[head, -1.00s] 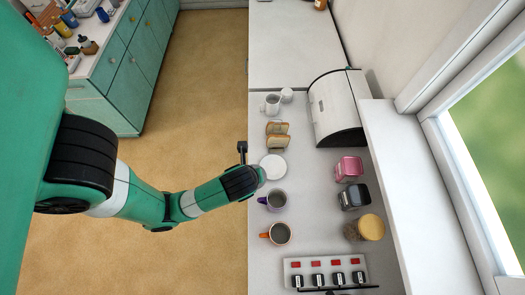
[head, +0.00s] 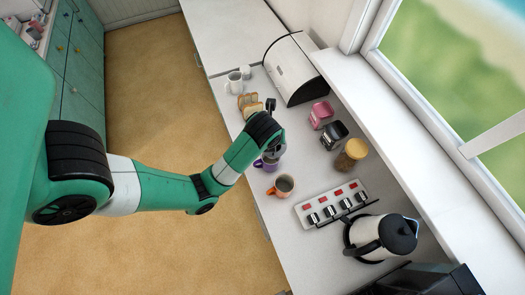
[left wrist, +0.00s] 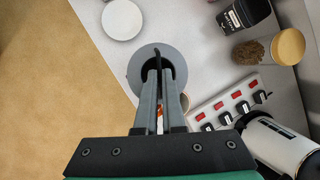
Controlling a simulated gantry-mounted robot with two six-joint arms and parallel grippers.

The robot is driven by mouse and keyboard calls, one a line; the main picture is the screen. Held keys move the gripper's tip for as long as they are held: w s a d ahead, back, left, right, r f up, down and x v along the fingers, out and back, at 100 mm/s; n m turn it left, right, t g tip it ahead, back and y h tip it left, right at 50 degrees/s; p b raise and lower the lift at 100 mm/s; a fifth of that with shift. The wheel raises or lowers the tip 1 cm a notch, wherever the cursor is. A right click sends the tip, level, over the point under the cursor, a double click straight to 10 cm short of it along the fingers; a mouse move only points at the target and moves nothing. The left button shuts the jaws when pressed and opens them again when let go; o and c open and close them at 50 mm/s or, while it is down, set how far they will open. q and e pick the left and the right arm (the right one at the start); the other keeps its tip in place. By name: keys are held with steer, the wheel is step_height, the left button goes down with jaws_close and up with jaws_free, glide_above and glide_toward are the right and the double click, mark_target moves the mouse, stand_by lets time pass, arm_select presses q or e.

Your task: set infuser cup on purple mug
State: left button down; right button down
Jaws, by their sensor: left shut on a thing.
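My left gripper (left wrist: 160,85) is shut on the infuser cup (left wrist: 176,57), a grey cup with a wide round rim and a dark opening. In the head view the cup (head: 275,150) shows only partly below my wrist. The purple mug (head: 268,164) stands on the counter directly under it. The cup overlaps the mug in this view; I cannot tell whether they touch. In the left wrist view the cup and fingers hide nearly all of the mug. My right gripper is not in view.
An orange mug (head: 281,187) stands close by, nearer the power strip (head: 331,204) and kettle (head: 385,237). Pink (head: 321,114), black (head: 334,134) and cork-lidded (head: 351,155) jars line the right side.

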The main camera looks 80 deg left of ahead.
arm_select(q)
steer(key=shift+w+a+r, duration=0.1)
steer(key=shift+a+r, duration=0.05)
steer(key=shift+a, duration=0.35)
steer(key=shift+a+r, duration=0.15)
steer(key=shift+a, duration=0.35)
step_height(320, 180, down, 12)
steer(key=b, duration=1.2)
steer(key=shift+f+b, duration=0.45)
steer(key=shift+f, duration=0.1)
stand_by(0.6)
steer(key=c, duration=0.9)
jaws_free()
steer(key=shift+c, duration=0.2)
